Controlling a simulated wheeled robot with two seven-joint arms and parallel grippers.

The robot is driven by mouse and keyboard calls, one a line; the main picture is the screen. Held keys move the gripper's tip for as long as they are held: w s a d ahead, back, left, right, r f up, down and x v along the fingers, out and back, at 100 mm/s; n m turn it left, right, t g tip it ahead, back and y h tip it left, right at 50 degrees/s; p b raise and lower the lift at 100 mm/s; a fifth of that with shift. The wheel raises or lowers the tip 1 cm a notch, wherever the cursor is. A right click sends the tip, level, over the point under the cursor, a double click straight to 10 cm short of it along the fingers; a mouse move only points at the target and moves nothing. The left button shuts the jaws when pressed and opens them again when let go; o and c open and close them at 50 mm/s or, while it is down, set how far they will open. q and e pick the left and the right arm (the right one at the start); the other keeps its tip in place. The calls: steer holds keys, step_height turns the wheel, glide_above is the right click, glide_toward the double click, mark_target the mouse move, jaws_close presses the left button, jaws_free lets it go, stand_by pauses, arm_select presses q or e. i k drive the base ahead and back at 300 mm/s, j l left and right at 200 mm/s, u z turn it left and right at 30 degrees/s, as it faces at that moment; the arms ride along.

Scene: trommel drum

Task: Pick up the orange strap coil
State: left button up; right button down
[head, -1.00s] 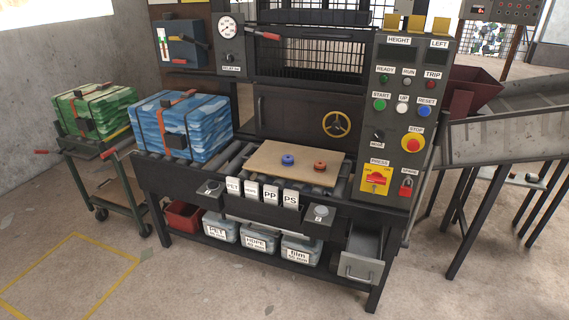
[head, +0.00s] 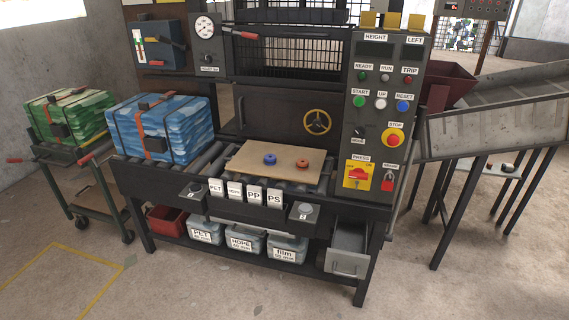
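The orange strap coil (head: 303,163) is a small ring-shaped roll, orange-red, lying on the tan board (head: 250,169) on the bench's roller bed. A blue coil (head: 269,159) of like size lies just left of it on the same board, apart from it. Neither of my grippers shows in the head view.
A blue bale (head: 190,125) stands on the rollers left of the board. A control panel (head: 368,130) rises at the right. A row of label cards (head: 254,194) stands along the front edge. An open drawer (head: 349,262) juts out at the lower right. Floor in front is clear.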

mark_target(302, 165)
steer(key=i+j, duration=0.2)
steer(key=i, duration=0.15)
steer(key=i+j+z, duration=0.8)
